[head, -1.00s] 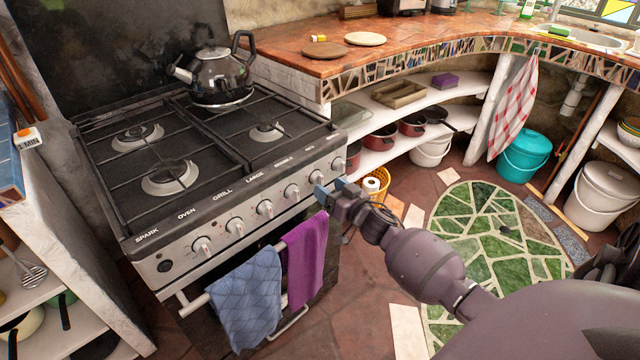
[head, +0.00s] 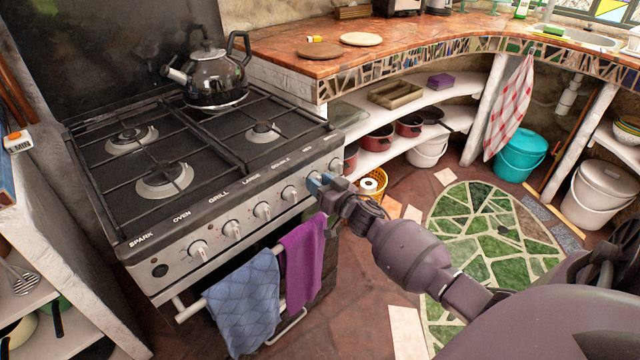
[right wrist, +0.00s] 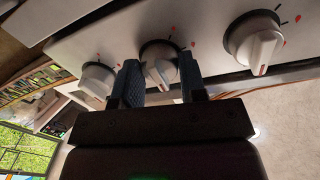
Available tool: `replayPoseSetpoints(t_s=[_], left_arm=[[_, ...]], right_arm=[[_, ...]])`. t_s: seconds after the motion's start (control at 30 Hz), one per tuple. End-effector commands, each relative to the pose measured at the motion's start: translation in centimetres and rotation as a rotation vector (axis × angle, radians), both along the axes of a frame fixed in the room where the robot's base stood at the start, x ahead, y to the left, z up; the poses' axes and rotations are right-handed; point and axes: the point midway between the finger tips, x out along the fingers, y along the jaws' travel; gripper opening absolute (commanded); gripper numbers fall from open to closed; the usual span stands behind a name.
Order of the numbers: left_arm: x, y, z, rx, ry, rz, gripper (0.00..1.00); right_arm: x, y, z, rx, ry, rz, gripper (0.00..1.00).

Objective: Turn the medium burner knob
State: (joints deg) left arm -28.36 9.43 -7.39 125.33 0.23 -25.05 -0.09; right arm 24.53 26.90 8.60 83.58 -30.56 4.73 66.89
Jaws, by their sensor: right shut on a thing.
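The stove's front panel (head: 180,262) carries a row of white knobs under printed labels. The medium burner knob (right wrist: 160,68) is the second from the panel's right end. In the right wrist view it sits between the two blue fingers of my right gripper (right wrist: 160,82), which is shut on it. In the head view my right gripper (head: 318,184) is at the panel and mostly hides this knob. The knob at the right end (head: 336,165) and the neighbouring knob on the other side (head: 290,194) are free. My left gripper is not in view.
A dark kettle (head: 212,82) stands on the back of the hob. A blue towel (head: 243,305) and a purple towel (head: 303,262) hang on the oven rail below the knobs. A yellow basket (head: 372,186) stands on the floor right of the stove.

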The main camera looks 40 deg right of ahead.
Motion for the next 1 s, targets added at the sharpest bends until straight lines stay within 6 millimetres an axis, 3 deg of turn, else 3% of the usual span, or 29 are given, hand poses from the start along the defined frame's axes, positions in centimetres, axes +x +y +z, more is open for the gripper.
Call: replayPoseSetpoints(t_s=[0.47,1.0], left_arm=[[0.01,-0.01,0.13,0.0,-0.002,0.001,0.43],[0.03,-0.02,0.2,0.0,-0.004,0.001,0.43]], right_arm=[[-0.02,0.02,-0.05,-0.109,-0.009,-0.001,0.15],[-0.02,-0.07,-0.2,-0.589,-0.045,-0.001,0.15]])
